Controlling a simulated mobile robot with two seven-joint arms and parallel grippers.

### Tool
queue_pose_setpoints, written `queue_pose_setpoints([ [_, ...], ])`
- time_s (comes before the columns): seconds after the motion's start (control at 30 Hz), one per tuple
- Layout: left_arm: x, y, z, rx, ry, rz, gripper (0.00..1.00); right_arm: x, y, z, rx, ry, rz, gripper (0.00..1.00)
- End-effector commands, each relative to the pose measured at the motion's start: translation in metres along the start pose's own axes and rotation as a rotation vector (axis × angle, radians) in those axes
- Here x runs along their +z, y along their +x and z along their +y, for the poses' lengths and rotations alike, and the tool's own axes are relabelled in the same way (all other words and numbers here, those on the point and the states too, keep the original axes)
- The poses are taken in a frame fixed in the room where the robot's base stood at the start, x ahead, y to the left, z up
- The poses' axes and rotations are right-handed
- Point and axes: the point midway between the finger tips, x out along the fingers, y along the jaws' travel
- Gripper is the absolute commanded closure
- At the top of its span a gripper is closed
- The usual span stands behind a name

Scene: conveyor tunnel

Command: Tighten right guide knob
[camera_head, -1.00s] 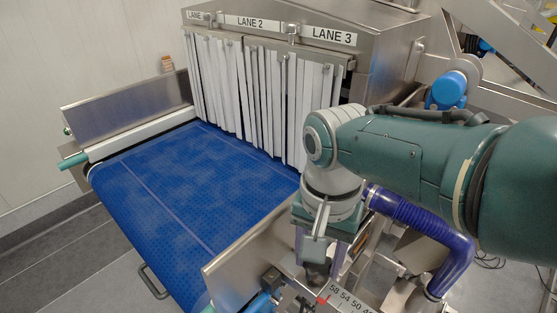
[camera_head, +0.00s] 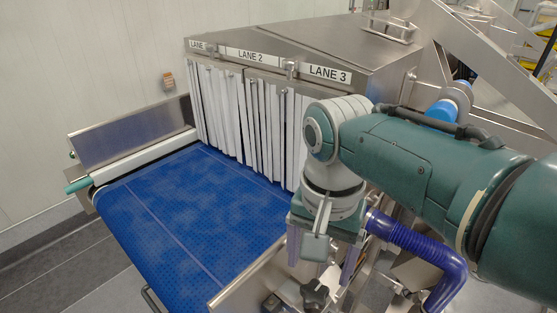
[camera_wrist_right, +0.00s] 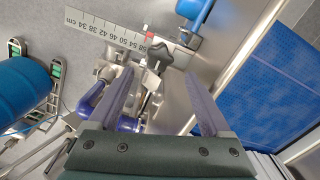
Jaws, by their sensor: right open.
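The black, star-shaped guide knob (camera_head: 315,294) sits on the near side of the conveyor, at the bottom of the head view. The right wrist view shows the knob (camera_wrist_right: 159,55) beside a printed ruler (camera_wrist_right: 108,35) with a red mark. My right gripper (camera_head: 320,272) is above the knob, pointing down, with its purple fingers spread. In the wrist view the right gripper (camera_wrist_right: 158,73) is open and empty, and the knob lies beyond the fingertips, roughly midway between them. My left gripper is in neither view.
The blue conveyor belt (camera_head: 195,215) runs into a metal tunnel with white strip curtains (camera_head: 240,115). A metal side guide (camera_head: 248,270) stands between belt and knob. A blue handle (camera_wrist_right: 194,14) is close beside the knob.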

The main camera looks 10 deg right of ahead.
Motion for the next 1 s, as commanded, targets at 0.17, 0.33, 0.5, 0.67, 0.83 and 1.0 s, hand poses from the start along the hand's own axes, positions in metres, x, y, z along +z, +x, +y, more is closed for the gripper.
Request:
queue_pose_setpoints([
  [0.17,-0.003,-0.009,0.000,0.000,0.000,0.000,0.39,0.000,-0.024,0.000,0.001,0.000,0.001,0.18],
  [0.33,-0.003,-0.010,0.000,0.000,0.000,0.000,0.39,0.000,-0.029,0.001,0.002,0.000,0.000,0.18],
  [0.5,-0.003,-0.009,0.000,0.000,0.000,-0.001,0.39,0.000,-0.029,0.001,0.002,0.000,-0.001,0.18],
  [0.67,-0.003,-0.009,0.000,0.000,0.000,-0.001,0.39,0.002,-0.027,0.003,-0.002,-0.008,0.001,0.18],
  [0.83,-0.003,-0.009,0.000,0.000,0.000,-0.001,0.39,0.015,-0.012,0.025,-0.036,-0.094,0.023,0.18],
  [1.0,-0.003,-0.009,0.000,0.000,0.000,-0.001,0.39,0.042,-0.006,0.071,-0.075,-0.268,0.090,0.18],
])
